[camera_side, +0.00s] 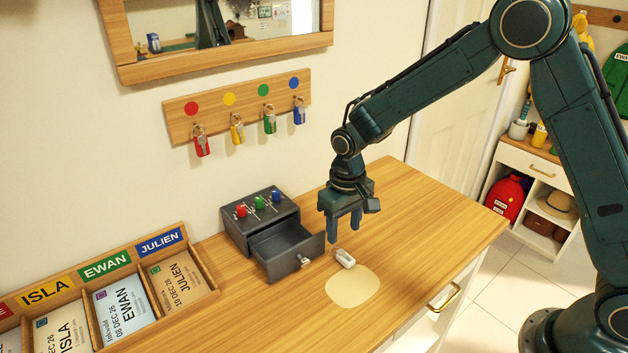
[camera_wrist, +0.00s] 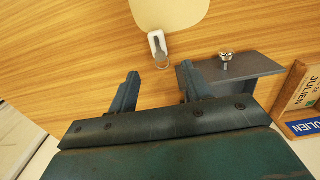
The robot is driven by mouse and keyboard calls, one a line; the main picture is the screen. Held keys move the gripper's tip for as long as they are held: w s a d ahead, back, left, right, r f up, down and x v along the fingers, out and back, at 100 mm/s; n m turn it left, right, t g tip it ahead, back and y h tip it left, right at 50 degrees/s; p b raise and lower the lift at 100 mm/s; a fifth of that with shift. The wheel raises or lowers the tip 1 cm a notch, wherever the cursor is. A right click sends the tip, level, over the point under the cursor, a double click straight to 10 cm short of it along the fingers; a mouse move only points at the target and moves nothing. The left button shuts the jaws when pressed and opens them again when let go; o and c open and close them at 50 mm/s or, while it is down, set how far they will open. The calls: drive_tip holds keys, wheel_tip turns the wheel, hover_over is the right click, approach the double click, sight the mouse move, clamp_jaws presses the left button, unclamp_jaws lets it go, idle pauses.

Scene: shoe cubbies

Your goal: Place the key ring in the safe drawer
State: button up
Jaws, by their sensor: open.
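The key ring, with a white tag (camera_side: 345,260), lies on the wooden counter at the edge of a pale round mat. In the wrist view the tag (camera_wrist: 157,42) and its metal ring (camera_wrist: 162,62) show just beyond my fingertips. The dark grey safe (camera_side: 262,218) stands against the wall with its drawer (camera_side: 297,260) pulled open toward the front; the visible inside looks empty. The drawer's edge and knob (camera_wrist: 226,56) show at right in the wrist view. My gripper (camera_side: 344,234) points down, open and empty, above the key ring and just right of the drawer.
A sorting tray (camera_side: 213,292) with name cards stands at left. A rail (camera_side: 238,106) with several coloured tags hangs on the wall, below a mirror. The round mat (camera_side: 353,290) is bare beside the key ring. The right part of the counter is clear.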

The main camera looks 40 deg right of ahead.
sight(343, 254)
drive_tip(key=shift+f, duration=1)
drive_tip(key=shift+f, duration=0.1)
drive_tip(key=shift+s+f, duration=0.15)
drive_tip(key=shift+f, duration=2.3)
drive_tip(key=shift+c, duration=0.2)
clamp_jaws()
